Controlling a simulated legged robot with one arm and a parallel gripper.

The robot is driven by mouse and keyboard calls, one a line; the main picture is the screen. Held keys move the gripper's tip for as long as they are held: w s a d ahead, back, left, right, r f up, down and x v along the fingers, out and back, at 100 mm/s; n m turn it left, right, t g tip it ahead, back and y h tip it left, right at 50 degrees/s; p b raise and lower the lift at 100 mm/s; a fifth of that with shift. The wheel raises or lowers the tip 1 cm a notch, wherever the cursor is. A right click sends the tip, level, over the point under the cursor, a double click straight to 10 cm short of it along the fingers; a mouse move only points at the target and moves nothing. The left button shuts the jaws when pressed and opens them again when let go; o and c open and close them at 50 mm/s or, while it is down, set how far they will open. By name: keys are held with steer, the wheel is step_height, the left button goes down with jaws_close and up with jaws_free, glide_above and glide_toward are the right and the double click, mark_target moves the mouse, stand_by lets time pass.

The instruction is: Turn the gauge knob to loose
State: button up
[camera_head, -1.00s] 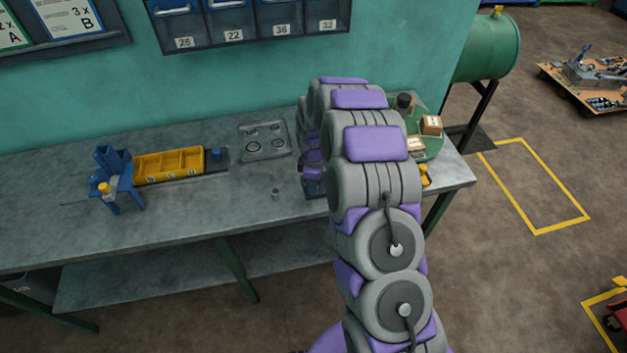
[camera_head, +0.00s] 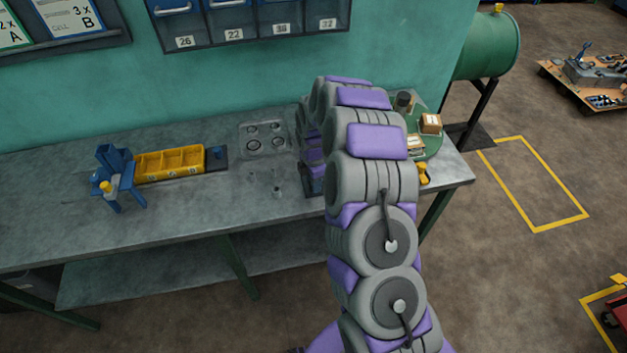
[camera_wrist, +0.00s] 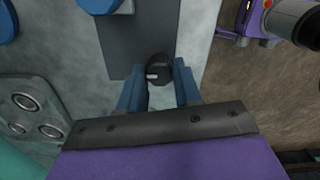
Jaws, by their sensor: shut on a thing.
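The gauge knob (camera_wrist: 160,67) is a small dark round knob with a white mark. In the wrist view it sits at the edge of a dark plate (camera_wrist: 122,38) on a light grey surface. My gripper (camera_wrist: 160,80) has its blue fingers on either side of the knob and is shut on it. The white mark points to the left in the wrist view. In the head view my arm hides the knob and most of my gripper. I see no readable loose marking.
The workbench (camera_head: 60,222) carries a blue fixture (camera_head: 117,176), a yellow divided bin (camera_head: 172,164) and a metal plate with rings (camera_head: 264,140). A green round tray (camera_head: 432,117) with small boxes stands right of my arm.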

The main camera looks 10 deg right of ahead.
steer(key=shift+w+r, duration=0.15)
steer(key=shift+w, duration=0.05)
steer(key=o, duration=1)
steer(key=shift+s, duration=0.1)
steer(key=shift+o, duration=0.2)
step_height(320, 180, up, 17)
steer(key=p, duration=0.1)
